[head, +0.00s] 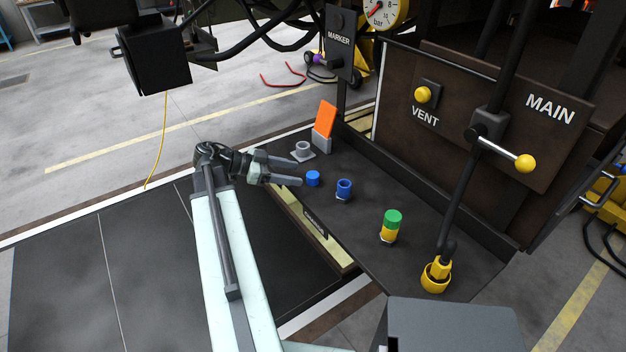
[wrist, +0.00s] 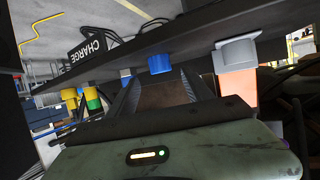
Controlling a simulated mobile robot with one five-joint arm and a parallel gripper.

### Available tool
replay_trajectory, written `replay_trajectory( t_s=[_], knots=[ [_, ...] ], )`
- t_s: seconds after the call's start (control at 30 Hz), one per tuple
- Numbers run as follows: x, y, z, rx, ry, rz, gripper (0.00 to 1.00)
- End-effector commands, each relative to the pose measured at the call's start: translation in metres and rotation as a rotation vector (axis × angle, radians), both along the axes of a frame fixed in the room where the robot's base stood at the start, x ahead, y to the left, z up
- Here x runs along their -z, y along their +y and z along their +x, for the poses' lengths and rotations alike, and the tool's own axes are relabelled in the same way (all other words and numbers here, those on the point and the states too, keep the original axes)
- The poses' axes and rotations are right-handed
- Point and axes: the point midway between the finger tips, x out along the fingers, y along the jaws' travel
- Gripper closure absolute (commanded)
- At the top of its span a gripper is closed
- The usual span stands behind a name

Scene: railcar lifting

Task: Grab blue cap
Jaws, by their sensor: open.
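The small blue cap (head: 313,178) stands on the dark deck, just beyond my gripper's fingertips. My gripper (head: 294,171) is open and empty, its two fingers reaching rightward toward the cap. The wrist view is turned over; in it the blue cap (wrist: 160,64) shows ahead, between the two fingers (wrist: 158,84). The cap looks clear of both fingers. A blue fitting with an open top (head: 344,188) stands to the right of the cap.
A grey fitting (head: 302,151) and an orange plate in a grey holder (head: 326,119) stand behind the cap. A green-topped yellow fitting (head: 391,222) and a yellow hose coupling (head: 436,275) stand to the right. The MAIN panel (head: 540,115) rises behind the deck.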

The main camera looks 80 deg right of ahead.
Motion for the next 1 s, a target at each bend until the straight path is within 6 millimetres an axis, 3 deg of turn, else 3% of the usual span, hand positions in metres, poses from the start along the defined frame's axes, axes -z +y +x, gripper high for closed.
replay_trajectory(
  t_s=[0.1,0.33,0.6,0.8,1.0],
  knots=[
    [0.009,-0.004,-0.014,0.001,0.000,0.002,0.41],
    [0.012,-0.009,-0.025,-0.001,-0.001,0.002,0.41],
    [0.026,-0.024,-0.062,0.000,-0.001,0.004,0.41],
    [0.024,-0.025,-0.063,-0.001,-0.001,0.003,0.41],
    [0.024,-0.025,-0.063,-0.001,-0.001,0.003,0.97]
  ],
)
